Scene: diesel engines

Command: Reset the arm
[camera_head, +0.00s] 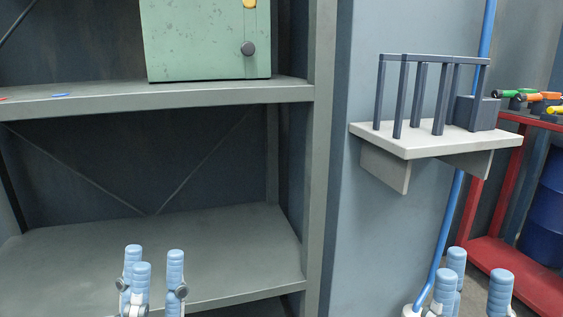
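My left gripper (154,265) shows at the bottom left, in front of the lower shelf. Its light blue ribbed fingers point up and stand apart, with nothing between them. My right gripper (476,276) shows at the bottom right, below the wall shelf. Its fingers also point up, spread apart and empty. Both grippers are open. The palms and most of both arms are outside the picture.
A grey rack has an upper shelf (105,97) bearing a green metal box (205,45), and a bare lower shelf (230,245). A small wall shelf (420,147) holds a dark frame (440,98). A blue pipe (452,225), a red cart (508,270) and a blue drum (546,215) are at right.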

